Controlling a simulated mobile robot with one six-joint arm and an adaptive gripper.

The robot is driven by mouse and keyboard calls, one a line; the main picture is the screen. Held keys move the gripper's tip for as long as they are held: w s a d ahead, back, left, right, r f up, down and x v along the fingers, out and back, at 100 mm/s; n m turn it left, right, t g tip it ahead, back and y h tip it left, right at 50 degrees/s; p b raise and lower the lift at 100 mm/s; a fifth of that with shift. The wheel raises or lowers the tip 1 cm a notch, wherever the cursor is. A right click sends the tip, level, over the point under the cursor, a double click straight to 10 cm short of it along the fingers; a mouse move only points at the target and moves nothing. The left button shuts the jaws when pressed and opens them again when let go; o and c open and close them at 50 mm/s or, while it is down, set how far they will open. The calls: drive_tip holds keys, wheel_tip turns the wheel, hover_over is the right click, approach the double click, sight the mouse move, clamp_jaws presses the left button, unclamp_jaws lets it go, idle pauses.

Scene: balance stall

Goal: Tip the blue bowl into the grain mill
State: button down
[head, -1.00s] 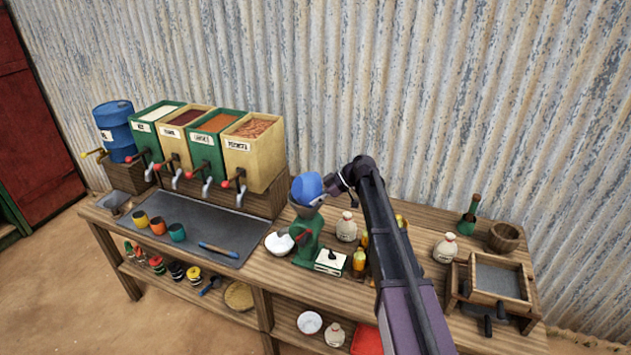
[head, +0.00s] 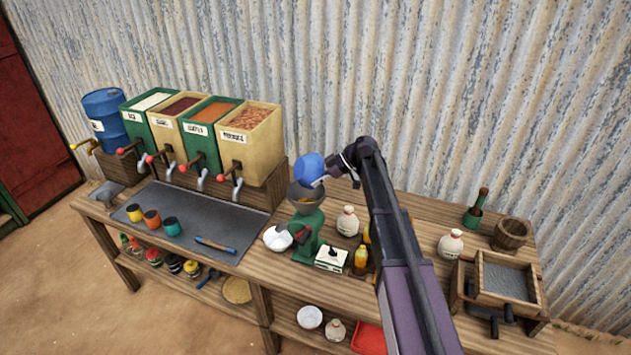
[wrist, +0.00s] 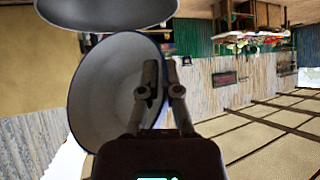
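The blue bowl (head: 308,169) is tipped on its side above the hopper of the green grain mill (head: 309,223). My gripper (head: 326,179) is at the bowl's right side. In the wrist view, the fingers of my gripper (wrist: 161,75) are shut on the rim of the blue bowl (wrist: 105,95), whose pale inside looks empty. The hopper (head: 297,192) is apart from the bowl, and yellow-brown stuff shows in it. A dark round shape at the top of the wrist view looks like the hopper (wrist: 105,12).
A white bowl (head: 277,238) and a small white box (head: 331,258) stand by the mill's base. Several grain bins (head: 250,150) stand at the left. The corrugated wall is close behind.

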drive_tip(key=shift+a, duration=0.1)
drive_tip(key=h+p, duration=0.1)
drive_tip(key=a+h+p, duration=0.1)
drive_tip(key=shift+s+r+t+p, duration=0.2)
drive_tip(key=shift+s+t+p, duration=0.1)
drive_tip(key=shift+s+p, duration=0.1)
drive_tip(key=shift+s+a+f+n+t+h+p, duration=0.15)
drive_tip(key=shift+s+a+t+h+p, duration=0.1)
drive_tip(key=shift+a+h+p, duration=0.25)
drive_tip(key=shift+s+a+n+t+h+p, duration=0.15)
drive_tip(key=shift+a+t+h+p, duration=0.2)
drive_tip(key=shift+h, duration=0.25)
drive_tip(key=h+p, duration=0.1)
drive_tip(key=a+t+h+p, duration=0.1)
drive_tip(key=h, duration=0.1)
drive_tip(key=a+r+h+p, duration=0.1)
drive_tip(key=shift+s+r+n+t+h, duration=0.1)
drive_tip(key=shift+s+n+t+h, duration=0.2)
drive_tip(key=shift+s+t, duration=0.1)
drive_tip(key=shift+s+a+r+n+t+h+b, duration=0.1)
drive_tip(key=shift+s+a+n+t+h+b, duration=0.35)
drive_tip(key=shift+t+h+b, duration=1)
drive_tip(key=shift+a+f+n+t+h+b, duration=0.15)
drive_tip(key=shift+a+t+h+b, duration=0.45)
drive_tip(key=shift+h+b, duration=1.6)
drive_tip(key=shift+s+a+r+n+t+h+b, duration=0.2)
drive_tip(key=shift+a+n+t+h+b, duration=0.3)
drive_tip(key=shift+t+h+b, duration=1.25)
